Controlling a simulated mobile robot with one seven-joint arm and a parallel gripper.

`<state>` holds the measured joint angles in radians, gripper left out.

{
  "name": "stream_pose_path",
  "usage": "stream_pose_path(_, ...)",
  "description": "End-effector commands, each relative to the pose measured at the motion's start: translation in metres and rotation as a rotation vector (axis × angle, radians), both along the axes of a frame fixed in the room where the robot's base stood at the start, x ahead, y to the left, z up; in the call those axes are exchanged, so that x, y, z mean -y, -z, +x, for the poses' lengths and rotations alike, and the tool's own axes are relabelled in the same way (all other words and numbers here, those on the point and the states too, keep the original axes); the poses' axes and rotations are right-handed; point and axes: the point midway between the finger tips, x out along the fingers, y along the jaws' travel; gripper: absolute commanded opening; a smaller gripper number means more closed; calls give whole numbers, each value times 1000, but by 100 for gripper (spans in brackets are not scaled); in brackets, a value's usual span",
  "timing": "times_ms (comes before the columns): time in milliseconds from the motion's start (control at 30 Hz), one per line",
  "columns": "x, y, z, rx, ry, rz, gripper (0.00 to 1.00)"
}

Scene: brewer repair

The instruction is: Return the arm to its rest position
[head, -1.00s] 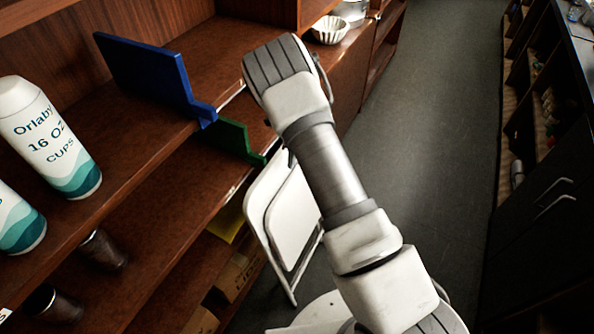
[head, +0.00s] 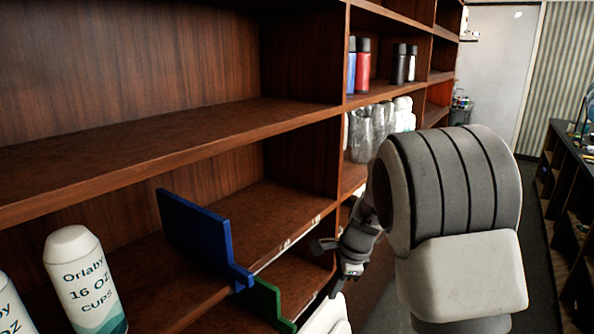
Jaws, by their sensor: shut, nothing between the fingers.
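My arm rises in the foreground right of centre in the head view, with a large white and grey joint nearest the camera. My gripper (head: 336,287) is small and partly hidden behind that joint, just in front of the shelf edge. It is shut, with nothing seen in it. It is close to the right of the blue panel (head: 195,237) and the green panel (head: 268,299) at the shelves, apart from both.
A wooden shelf unit (head: 200,140) fills the left and centre. A dark shelved counter (head: 570,180) stands at right, across the aisle.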

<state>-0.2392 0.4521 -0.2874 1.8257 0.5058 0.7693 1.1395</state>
Motion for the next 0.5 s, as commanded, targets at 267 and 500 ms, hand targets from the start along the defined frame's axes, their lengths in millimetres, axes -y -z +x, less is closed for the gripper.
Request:
stream_pose_path(267,10,-82,-64,152,-350,-61,0)
stream_pose_path(500,20,-128,-127,275,-656,-173,0)
